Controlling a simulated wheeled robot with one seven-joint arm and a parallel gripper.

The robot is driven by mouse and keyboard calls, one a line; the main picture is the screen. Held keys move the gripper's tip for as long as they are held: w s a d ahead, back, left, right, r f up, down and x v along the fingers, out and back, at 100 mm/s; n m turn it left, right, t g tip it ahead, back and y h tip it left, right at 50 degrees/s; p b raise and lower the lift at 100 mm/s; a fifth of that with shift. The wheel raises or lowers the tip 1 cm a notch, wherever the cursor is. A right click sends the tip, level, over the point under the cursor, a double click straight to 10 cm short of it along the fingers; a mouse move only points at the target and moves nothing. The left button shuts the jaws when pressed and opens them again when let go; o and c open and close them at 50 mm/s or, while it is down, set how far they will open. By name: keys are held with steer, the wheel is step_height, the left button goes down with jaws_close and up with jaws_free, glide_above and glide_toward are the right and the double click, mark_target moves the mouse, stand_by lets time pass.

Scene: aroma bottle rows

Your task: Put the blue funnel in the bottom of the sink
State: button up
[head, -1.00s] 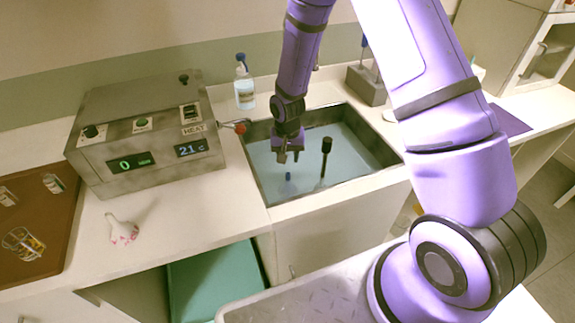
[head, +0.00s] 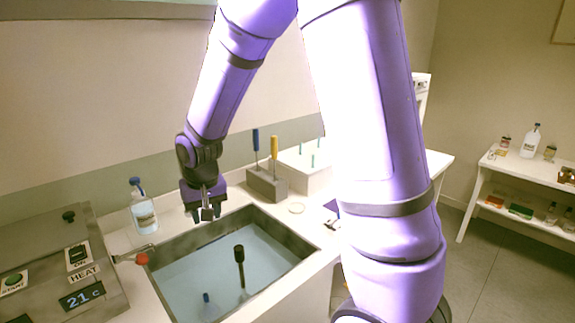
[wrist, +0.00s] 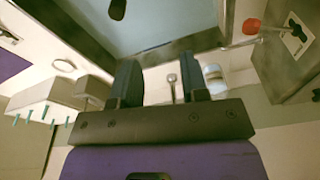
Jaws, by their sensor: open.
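The blue funnel (head: 209,307) stands in the near part of the sink (head: 290,243), in or under the pale blue water, with its narrow end up. I cannot tell exactly how it rests on the bottom. My gripper (head: 206,216) is above the sink's back rim, away from the funnel. Its jaws are open with nothing between them, as the wrist view (wrist: 160,68) also shows. The funnel is not visible in the wrist view.
A dark-topped upright rod (head: 240,262) stands in the sink beside the funnel. A red-knobbed lever (head: 141,259) and a spray bottle (head: 143,212) are left of the sink. A tool block (head: 266,184) stands behind right. The heater box (head: 50,265) is at far left.

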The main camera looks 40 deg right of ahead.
steer(key=s+d+r+n+t, duration=0.1)
steer(key=s+d+r+t, duration=0.15)
steer(key=s+r, duration=1)
steer(key=s+d+r+n, duration=0.1)
steer(key=s+r, duration=0.6)
steer(key=s, duration=0.5)
steer(key=shift+s+d+t, duration=0.2)
steer(key=shift+t, duration=0.25)
